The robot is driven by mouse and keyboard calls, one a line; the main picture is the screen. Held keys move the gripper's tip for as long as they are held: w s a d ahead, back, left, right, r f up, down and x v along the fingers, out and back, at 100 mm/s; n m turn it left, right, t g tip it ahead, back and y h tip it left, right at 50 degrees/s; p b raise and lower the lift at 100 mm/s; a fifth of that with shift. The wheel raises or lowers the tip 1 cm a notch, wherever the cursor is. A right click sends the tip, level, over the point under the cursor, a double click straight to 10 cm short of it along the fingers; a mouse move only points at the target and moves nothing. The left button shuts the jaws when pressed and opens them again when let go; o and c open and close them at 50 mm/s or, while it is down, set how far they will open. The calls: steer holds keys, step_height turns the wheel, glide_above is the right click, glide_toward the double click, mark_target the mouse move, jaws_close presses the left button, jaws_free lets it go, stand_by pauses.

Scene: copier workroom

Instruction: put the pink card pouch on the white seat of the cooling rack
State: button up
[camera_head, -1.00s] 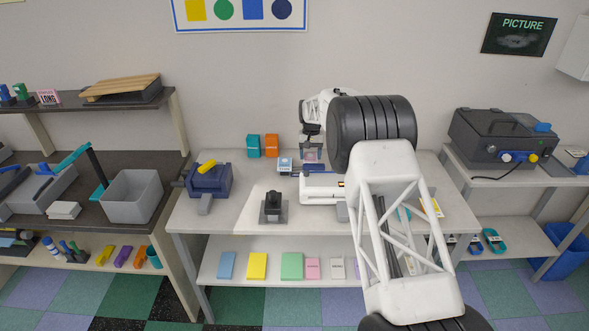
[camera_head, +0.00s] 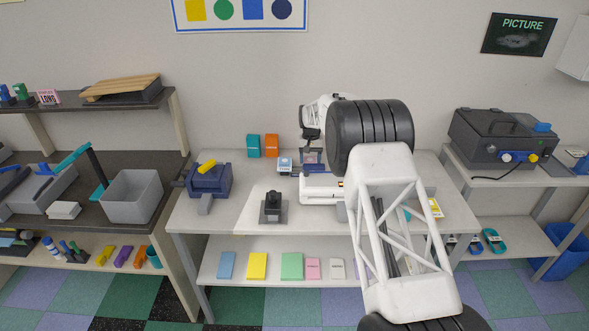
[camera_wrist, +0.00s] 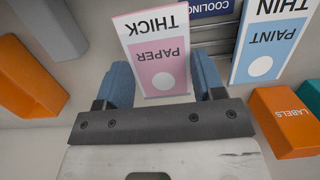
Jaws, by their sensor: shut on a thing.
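My gripper (camera_wrist: 164,82) has blue fingers shut on the pink card pouch (camera_wrist: 159,60), which reads THICK PAPER upside down in the wrist view and has a white circle. The cooling rack shows only in part: a dark blue COOLING sign (camera_wrist: 207,8) and grey rails behind the pouch. A blue THIN PAINT card (camera_wrist: 268,42) stands beside the pouch. I cannot make out the white seat; the pouch and gripper cover much of that area.
Orange (camera_head: 271,146) and teal (camera_head: 253,146) boxes stand at the back, left of my gripper. A white device (camera_head: 318,188) lies in front of it. A black stand (camera_head: 273,206) and a blue machine (camera_head: 208,180) are further left.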

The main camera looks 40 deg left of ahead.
steer(key=shift+f, duration=0.25)
steer(key=o, duration=1.1)
steer(key=shift+r, duration=0.15)
steer(key=shift+w+a+r, duration=0.15)
steer(key=shift+r, duration=1.1)
steer(key=shift+w+a+r, duration=0.1)
steer(key=shift+r, duration=1.1)
steer(key=shift+w+a+r, duration=0.15)
steer(key=shift+r, duration=1.1)
